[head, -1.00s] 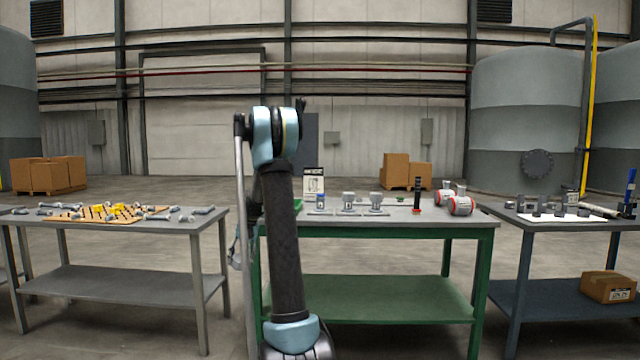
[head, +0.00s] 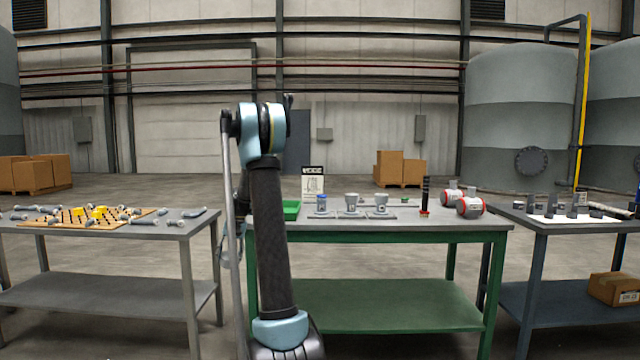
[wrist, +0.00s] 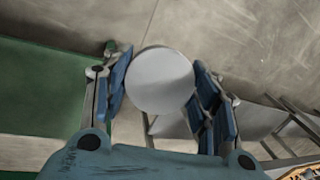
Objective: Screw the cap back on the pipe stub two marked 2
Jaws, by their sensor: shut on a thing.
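My gripper (wrist: 160,92) is shut on a round, pale grey cap (wrist: 160,78), its smooth flat face towards the wrist camera. The blue finger pads lie on either side of the cap. In the head view my gripper and the cap are hidden behind my arm. No stub shows below the cap in the wrist view.
The workbench (head: 460,224) also holds a green tray (head: 291,209), a sign (head: 313,181), a dark upright tool (head: 426,195) and red-and-grey cylinders (head: 470,206). Side tables with loose parts stand left (head: 165,230) and right (head: 548,225). Concrete floor lies between the tables.

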